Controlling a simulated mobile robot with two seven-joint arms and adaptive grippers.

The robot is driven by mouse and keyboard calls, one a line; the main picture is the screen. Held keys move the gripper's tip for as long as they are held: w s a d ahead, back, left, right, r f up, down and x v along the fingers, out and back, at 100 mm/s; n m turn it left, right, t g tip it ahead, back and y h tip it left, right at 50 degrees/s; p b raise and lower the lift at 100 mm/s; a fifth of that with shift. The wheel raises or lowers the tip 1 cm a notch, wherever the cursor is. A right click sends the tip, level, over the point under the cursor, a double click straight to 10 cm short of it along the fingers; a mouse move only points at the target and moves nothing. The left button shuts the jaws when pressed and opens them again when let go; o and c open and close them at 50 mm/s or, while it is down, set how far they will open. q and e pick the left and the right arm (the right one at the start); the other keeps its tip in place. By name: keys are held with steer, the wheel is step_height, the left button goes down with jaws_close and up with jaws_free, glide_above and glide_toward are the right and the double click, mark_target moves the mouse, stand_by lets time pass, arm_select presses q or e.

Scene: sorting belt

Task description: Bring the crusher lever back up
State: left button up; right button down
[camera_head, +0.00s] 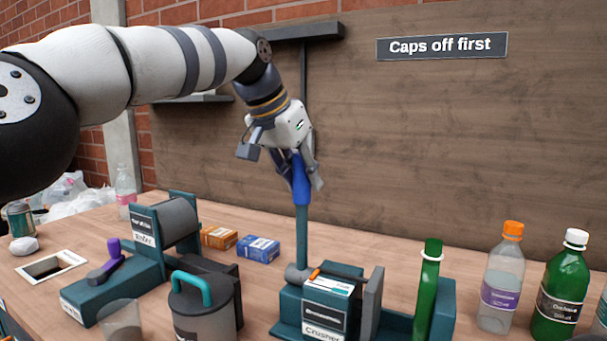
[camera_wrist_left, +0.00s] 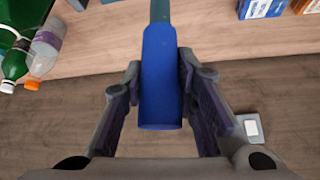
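The crusher (camera_head: 326,318) is a teal machine with a label, at the front middle of the table in the head view. Its lever (camera_head: 302,235) stands about upright from a grey pivot at the machine's left side and ends in a blue handle (camera_head: 301,185). My left gripper (camera_head: 303,184) is at the top of the lever, with a finger on each side of the blue handle. In the left wrist view the handle (camera_wrist_left: 162,80) lies between the fingers, which look closed against it near their tips. My right gripper is not in view.
A narrow green bottle (camera_head: 428,290) stands at the crusher's right end. Clear (camera_head: 500,285) and green (camera_head: 562,290) capped bottles stand further right. A second teal machine (camera_head: 125,280), a lidded canister (camera_head: 203,310) and small orange (camera_head: 218,237) and blue (camera_head: 258,249) boxes are left.

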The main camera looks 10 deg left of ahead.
arm_select(q)
steer(key=o, duration=0.3)
steer(key=shift+f, duration=0.25)
steer(key=shift+o, duration=0.2)
steer(key=shift+r, duration=0.1)
steer(key=shift+r, duration=0.3)
steer(key=v, duration=1.1)
steer(key=shift+s, duration=0.2)
steer(key=shift+r, duration=0.1)
